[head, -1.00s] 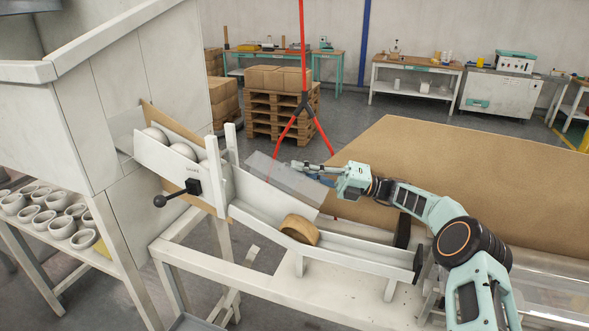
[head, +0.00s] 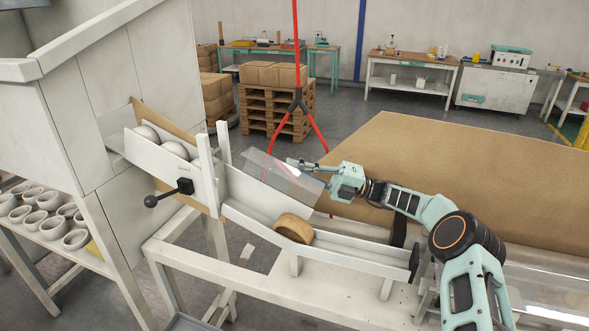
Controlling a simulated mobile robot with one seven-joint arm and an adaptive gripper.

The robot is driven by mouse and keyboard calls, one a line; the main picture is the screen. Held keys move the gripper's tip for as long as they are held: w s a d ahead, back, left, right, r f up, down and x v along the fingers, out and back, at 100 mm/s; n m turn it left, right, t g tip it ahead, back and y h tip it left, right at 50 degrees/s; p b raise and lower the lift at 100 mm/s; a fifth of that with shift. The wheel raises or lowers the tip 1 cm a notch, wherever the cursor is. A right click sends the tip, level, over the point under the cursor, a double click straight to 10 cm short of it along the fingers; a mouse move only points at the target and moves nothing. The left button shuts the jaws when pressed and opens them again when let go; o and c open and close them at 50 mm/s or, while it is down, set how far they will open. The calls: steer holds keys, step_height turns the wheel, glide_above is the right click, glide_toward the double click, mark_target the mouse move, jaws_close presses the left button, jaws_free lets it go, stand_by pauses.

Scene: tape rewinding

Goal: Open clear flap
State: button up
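The clear flap (head: 283,178) is a see-through sheet above the sloping white chute (head: 245,200), left of centre. It stands tilted over the chute, and its upper edge runs down to the right. My gripper (head: 292,163) reaches in from the right, with its fingers at the flap's upper right edge. The fingers overlap the flap in this view. I cannot tell whether they are closed on it or only touch it. A brown tape roll (head: 294,228) sits in the chute below the flap.
White rolls (head: 174,149) sit in the chute's upper end, beside a black-knobbed lever (head: 168,193). Two upright white posts (head: 205,160) flank the chute left of the flap. A wide brown surface (head: 450,180) lies behind my arm. Several white rings (head: 45,205) rest on a shelf at left.

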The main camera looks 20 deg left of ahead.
steer(key=shift+o, duration=1.2)
steer(key=shift+d, duration=0.1)
steer(key=v, duration=1.1)
steer(key=shift+d, duration=0.3)
steer(key=shift+w+f, duration=0.1)
steer(key=shift+f, duration=0.05)
